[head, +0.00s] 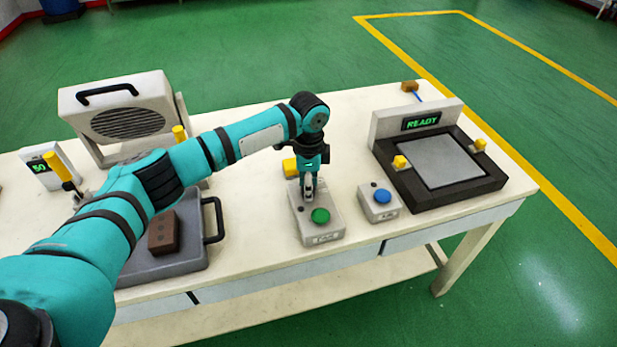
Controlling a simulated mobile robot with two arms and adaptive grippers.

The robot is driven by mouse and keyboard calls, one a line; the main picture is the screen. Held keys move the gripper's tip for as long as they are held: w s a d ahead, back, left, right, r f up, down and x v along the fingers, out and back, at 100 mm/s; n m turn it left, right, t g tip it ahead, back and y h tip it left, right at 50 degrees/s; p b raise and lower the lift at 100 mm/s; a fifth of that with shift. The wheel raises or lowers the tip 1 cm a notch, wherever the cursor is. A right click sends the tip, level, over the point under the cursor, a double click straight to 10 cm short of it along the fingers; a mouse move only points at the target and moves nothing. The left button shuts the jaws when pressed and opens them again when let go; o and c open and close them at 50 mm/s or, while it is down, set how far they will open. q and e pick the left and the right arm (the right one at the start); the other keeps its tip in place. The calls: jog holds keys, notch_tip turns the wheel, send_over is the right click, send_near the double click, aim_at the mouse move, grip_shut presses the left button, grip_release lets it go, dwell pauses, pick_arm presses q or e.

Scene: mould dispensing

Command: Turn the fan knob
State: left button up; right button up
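A small grey control box (332,232) stands on the table near the middle front. It has a round green button or knob (320,215) on top and a label too small to read surely. My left gripper (309,196) points down over the back part of this box, just behind the green part. Its fingers look close together, but whether they hold anything is hidden. A beige unit with a round-slatted grille (127,122) and black handle, perhaps the fan, stands at the back left. I cannot make out a knob on it. My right gripper is not in view.
A second box with a blue button (382,196) stands to the right. Beyond it is a dark-framed plate station (445,202) with a READY display. A grey tray (190,262) with a brown block (164,234) lies under my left arm. A display reading 50 (48,166) is far left.

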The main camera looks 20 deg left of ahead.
pick_arm(q)
jog(key=shift+r+m+p, duration=0.25)
jog(key=shift+m+p, duration=0.65)
jog(key=shift+m, duration=0.3)
jog(key=shift+w+f+m+p, duration=0.1)
jog(key=shift+m+p, duration=0.6)
jog(key=shift+m, duration=0.8)
jog(key=o, duration=1)
jog(key=shift+o, duration=0.8)
jog(key=shift+f, duration=0.1)
notch_tip(320, 180, up, 12)
